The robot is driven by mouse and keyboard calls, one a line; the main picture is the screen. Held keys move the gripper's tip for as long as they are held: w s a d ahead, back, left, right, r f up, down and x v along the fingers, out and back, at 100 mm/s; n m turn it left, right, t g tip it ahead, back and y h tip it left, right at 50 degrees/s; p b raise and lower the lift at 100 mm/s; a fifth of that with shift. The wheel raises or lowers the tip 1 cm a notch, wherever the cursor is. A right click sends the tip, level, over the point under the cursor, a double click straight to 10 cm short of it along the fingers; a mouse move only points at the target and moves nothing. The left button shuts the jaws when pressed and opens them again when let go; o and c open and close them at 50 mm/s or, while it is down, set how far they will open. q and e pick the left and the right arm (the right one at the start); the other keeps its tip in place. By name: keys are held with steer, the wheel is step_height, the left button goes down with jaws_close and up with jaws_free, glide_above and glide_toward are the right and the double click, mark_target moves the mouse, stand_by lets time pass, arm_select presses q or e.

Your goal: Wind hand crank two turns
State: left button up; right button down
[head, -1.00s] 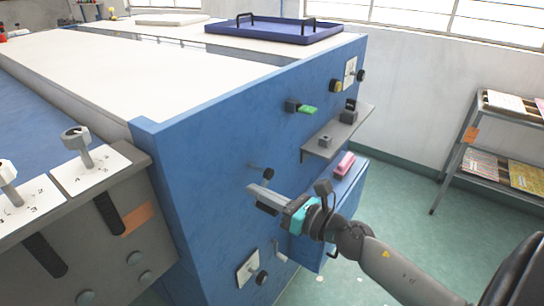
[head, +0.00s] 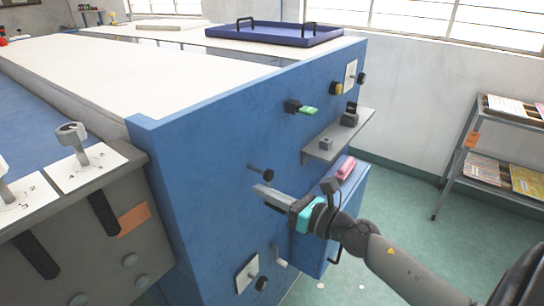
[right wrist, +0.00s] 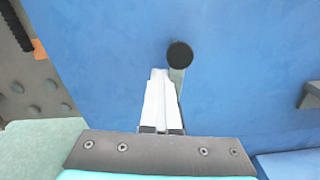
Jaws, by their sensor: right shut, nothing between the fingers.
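The hand crank (head: 262,172) sits on the blue side panel of the machine. Its dark round knob (right wrist: 180,54) stands out from the panel in the right wrist view, and part of its grey arm shows below the knob. My right gripper (head: 258,189) is shut and empty, with its fingertips just below the crank in the head view. In the right wrist view the closed fingers (right wrist: 160,76) point at the panel just left of the knob; whether they touch the crank I cannot tell. My left gripper is not in view.
The blue panel also carries a green-handled lever (head: 307,110), a grey shelf (head: 325,150) and a lower dial plate (head: 246,273). A pink block (head: 346,167) lies on a blue box right of my gripper. A rack (head: 465,150) stands far right, with open floor before it.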

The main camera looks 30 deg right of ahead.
steer(key=shift+w+d, duration=0.25)
steer(key=shift+d, duration=0.4)
steer(key=shift+r, duration=0.15)
steer(key=shift+w+d+r, duration=0.2)
steer(key=shift+d, duration=0.2)
steer(key=shift+w+d+r, duration=0.15)
steer(key=shift+d+r, duration=0.05)
steer(key=shift+d, duration=0.15)
